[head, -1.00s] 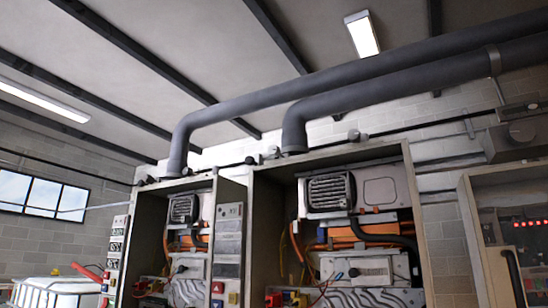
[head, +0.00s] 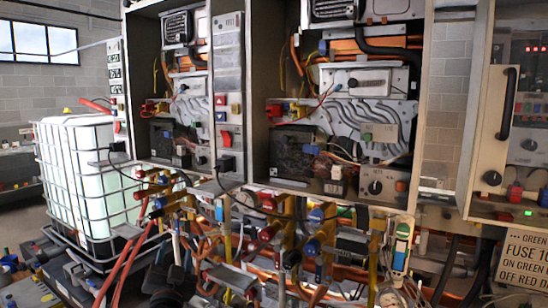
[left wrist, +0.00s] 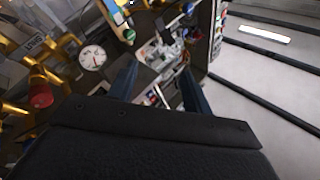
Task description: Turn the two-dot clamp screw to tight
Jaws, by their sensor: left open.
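I cannot make out the two-dot clamp screw in either view; at this size no dot marks can be read on the fittings. My left gripper (left wrist: 158,82) shows in the left wrist view with its two dark blue fingers spread apart and nothing between them. Beyond the fingers lies a cluttered open heater cabinet, seen turned sideways. In the head view, dark parts low at the left blend into the pipework, so the left gripper's exact place there is unclear. My right gripper is not to be seen.
Open heater cabinets (head: 256,95) stand ahead, with brass and coloured valves (head: 320,240) crowded below. A white caged tank (head: 88,180) stands at left. A cabinet door with a black handle (head: 508,103) is at right. A gauge (left wrist: 92,58) and red knob (left wrist: 40,95) lie near my left gripper.

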